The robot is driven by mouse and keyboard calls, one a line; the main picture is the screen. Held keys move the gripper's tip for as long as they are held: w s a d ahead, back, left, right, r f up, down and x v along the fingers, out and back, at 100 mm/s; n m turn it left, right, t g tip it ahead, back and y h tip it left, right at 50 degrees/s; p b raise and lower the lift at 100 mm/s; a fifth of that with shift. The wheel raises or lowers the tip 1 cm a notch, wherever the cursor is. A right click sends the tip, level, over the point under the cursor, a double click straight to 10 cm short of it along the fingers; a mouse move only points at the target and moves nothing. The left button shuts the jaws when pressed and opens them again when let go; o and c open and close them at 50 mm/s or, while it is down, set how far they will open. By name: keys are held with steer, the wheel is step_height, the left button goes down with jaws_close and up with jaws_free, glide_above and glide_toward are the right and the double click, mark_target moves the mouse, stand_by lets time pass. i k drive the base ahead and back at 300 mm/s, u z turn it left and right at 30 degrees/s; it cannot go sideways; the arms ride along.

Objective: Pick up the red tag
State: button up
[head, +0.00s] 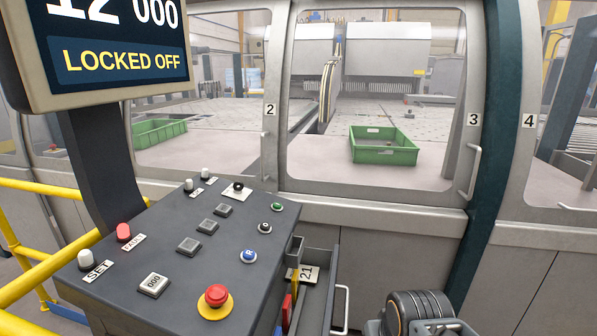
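A small red piece (287,311), which looks like the red tag, shows upright at the right side of the control console, by the left wall of an open grey drawer (318,290). Only a narrow part of it shows; the console edge hides the rest. A bit of blue (278,330) shows just below it, cut by the frame edge. A part of my arm shows at the bottom right, apart from the drawer. My gripper's fingers are not in view.
The grey console (190,250) carries several buttons and a red emergency stop (216,296). The drawer handle (340,310) sticks out right. A yellow rail (40,275) runs left; green crates (383,150) stand behind closed doors.

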mark_target(286, 307)
steer(key=k, duration=0.5)
steer(key=z, duration=0.75)
steer(key=i, duration=0.75)
steer(key=u, duration=1.3)
